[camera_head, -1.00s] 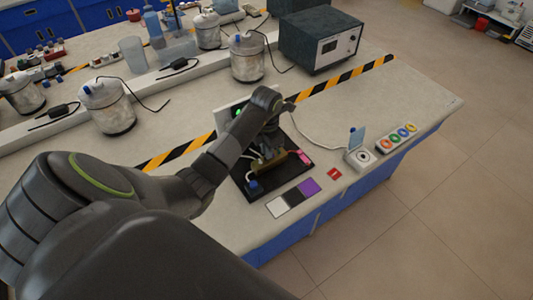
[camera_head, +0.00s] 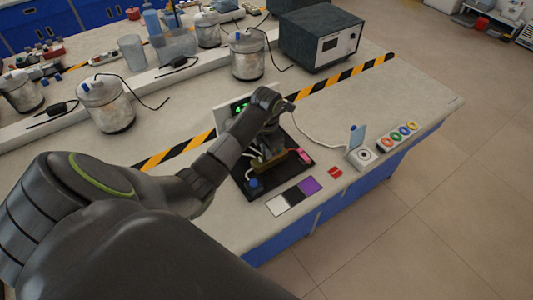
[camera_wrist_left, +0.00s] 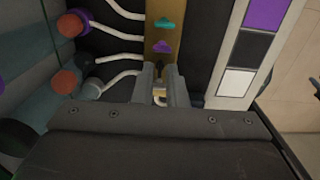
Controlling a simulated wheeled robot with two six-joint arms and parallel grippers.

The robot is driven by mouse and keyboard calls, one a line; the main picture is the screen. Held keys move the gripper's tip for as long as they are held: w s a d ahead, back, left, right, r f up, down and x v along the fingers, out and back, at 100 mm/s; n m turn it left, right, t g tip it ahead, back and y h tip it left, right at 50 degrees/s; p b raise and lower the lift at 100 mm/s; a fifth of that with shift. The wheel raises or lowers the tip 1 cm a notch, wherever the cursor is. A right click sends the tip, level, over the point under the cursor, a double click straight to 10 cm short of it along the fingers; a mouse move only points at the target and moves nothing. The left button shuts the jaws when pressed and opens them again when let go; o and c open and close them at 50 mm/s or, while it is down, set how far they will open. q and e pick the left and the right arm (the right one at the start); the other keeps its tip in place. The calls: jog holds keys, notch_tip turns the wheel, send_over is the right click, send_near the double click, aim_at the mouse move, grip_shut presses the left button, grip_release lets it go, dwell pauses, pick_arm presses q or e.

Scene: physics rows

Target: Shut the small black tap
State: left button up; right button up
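A brass manifold bar (camera_wrist_left: 161,40) runs up the middle of the left wrist view, with a teal tap (camera_wrist_left: 165,23) and a purple tap (camera_wrist_left: 162,47) on it. My left gripper (camera_wrist_left: 163,82) is over the near part of this bar, its two fingers close together with a narrow gap. A small dark shape shows at the fingertips; I cannot tell if it is the black tap or how it is turned. In the head view the left gripper (camera_head: 268,143) is low over the bar (camera_head: 268,162) on the black board (camera_head: 246,189). My right gripper is not in view.
White tubes (camera_wrist_left: 117,35) join the bar from the left. A display panel (camera_head: 226,115) stands behind the board. A red item (camera_head: 335,173), a white box with a blue flap (camera_head: 361,157) and coloured buttons (camera_head: 398,137) lie to the right. Striped tape (camera_head: 340,77) crosses the bench.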

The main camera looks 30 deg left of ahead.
pick_arm(q)
jog(key=shift+f+b, duration=0.4)
jog(key=shift+f, duration=0.2)
jog(key=shift+r, duration=0.35)
grip_shut()
